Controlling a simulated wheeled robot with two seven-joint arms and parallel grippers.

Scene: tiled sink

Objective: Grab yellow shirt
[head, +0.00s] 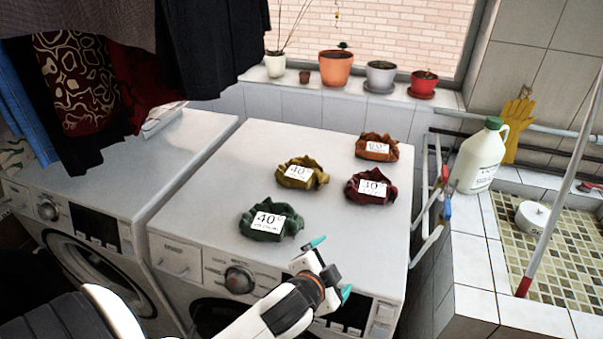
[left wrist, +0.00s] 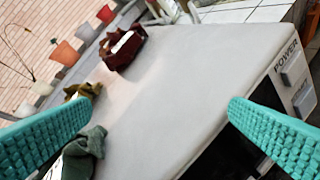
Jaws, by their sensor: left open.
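The crumpled yellow shirt (head: 302,174) lies on top of the right-hand washing machine, with a white label on it. In the left wrist view the yellow shirt (left wrist: 84,91) shows beyond the left fingertip, partly hidden. A green shirt (head: 270,220) lies in front of it, a dark red one (head: 371,187) to its right, and an orange-brown one (head: 377,147) behind. My left gripper (head: 331,269) is open and empty at the machine's front edge, nearer than the shirts and apart from them. Its teal fingers (left wrist: 160,112) show wide apart in the left wrist view. My right gripper is not in view.
Dark clothes (head: 85,85) hang at the upper left over another washing machine (head: 130,190). Potted plants (head: 336,68) line the windowsill. A white jug (head: 481,158) stands by the tiled sink (head: 550,245) on the right. The machine top right of the green shirt is bare.

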